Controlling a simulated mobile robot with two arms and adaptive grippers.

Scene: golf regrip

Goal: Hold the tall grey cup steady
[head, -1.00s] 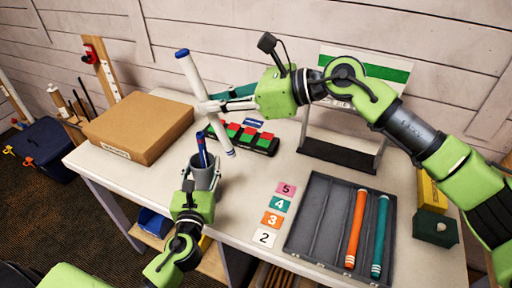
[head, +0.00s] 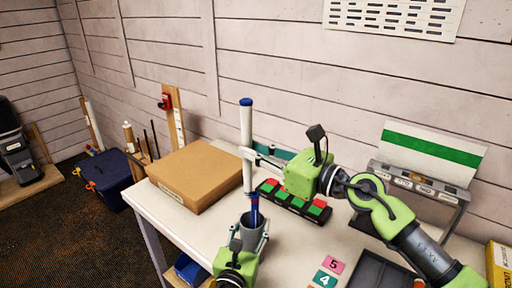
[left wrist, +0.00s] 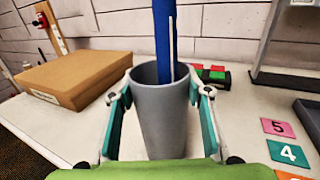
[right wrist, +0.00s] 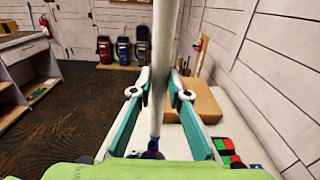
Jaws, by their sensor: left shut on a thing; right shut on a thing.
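The tall grey cup (head: 262,232) stands upright near the table's front edge. My left gripper (left wrist: 160,98) is shut around the cup, one finger on each side, below its rim. A blue stick (left wrist: 165,40) stands in the cup and rises past the rim; it also shows in the head view (head: 254,208). My right gripper (head: 254,158) is shut on a white grip with a blue end cap (head: 246,135), held nearly upright above the cup. In the right wrist view the white grip (right wrist: 165,45) runs between the fingers. The contact between its lower end and the blue stick is unclear.
A cardboard box (head: 195,175) lies left of the cup. A black tray with red and green blocks (head: 295,203) lies behind and right. Number cards (head: 325,278) and a dark tray (head: 375,272) are at the front right. A rack (head: 410,195) stands at the back.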

